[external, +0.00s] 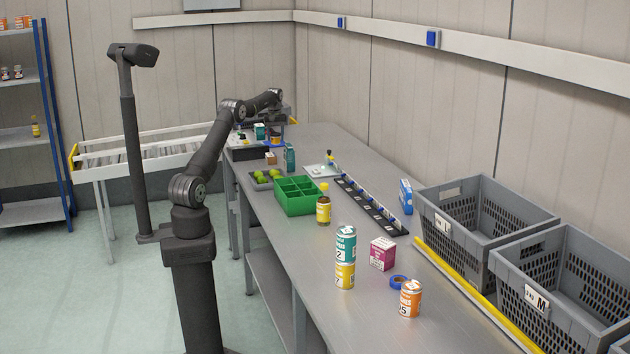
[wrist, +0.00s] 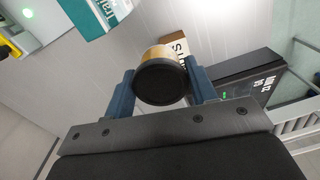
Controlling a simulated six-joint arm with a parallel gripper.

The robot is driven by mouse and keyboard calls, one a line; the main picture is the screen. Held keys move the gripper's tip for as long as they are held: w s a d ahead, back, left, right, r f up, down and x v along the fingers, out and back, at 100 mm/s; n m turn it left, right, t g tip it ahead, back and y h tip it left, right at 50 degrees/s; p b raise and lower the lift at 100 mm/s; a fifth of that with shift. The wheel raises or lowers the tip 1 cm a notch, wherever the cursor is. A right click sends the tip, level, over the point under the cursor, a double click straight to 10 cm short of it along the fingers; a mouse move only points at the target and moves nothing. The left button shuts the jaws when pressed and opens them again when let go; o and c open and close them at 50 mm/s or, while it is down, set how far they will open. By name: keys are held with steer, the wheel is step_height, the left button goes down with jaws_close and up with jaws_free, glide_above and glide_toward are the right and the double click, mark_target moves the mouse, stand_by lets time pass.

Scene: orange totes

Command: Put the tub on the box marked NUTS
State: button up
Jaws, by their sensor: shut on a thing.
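The tub, with a dark round end and a tan-orange side, is between the blue fingers of my gripper (wrist: 160,85) in the wrist view (wrist: 158,78). My gripper is shut on it. In the external view, my gripper (external: 275,135) is at the far end of the bench, with the tub (external: 276,141) small and partly covered. A tan box with dark letters (wrist: 178,43) shows just beyond the tub in the wrist view; its word is partly hidden. A small brown box (external: 270,158) stands on the bench in the external view, its marking too small to read.
A black device with a small green display (wrist: 235,92) lies beside the tan box. A teal-and-white box (wrist: 95,14) is at the top of the wrist view. A green divided bin (external: 297,208), bottle (external: 323,211) and cans stand nearer on the bench. Grey crates (external: 480,242) line the right side.

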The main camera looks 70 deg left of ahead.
steer(key=a+f, duration=0.1)
steer(key=s+a+f, duration=0.1)
steer(key=a, duration=0.1)
steer(key=a+f, duration=0.1)
steer(key=shift+s+a, duration=0.25)
steer(key=shift+s, duration=0.05)
steer(key=shift+f, duration=1.95)
steer(key=shift+f, duration=0.15)
steer(key=o, duration=1)
steer(key=shift+r, duration=3.9)
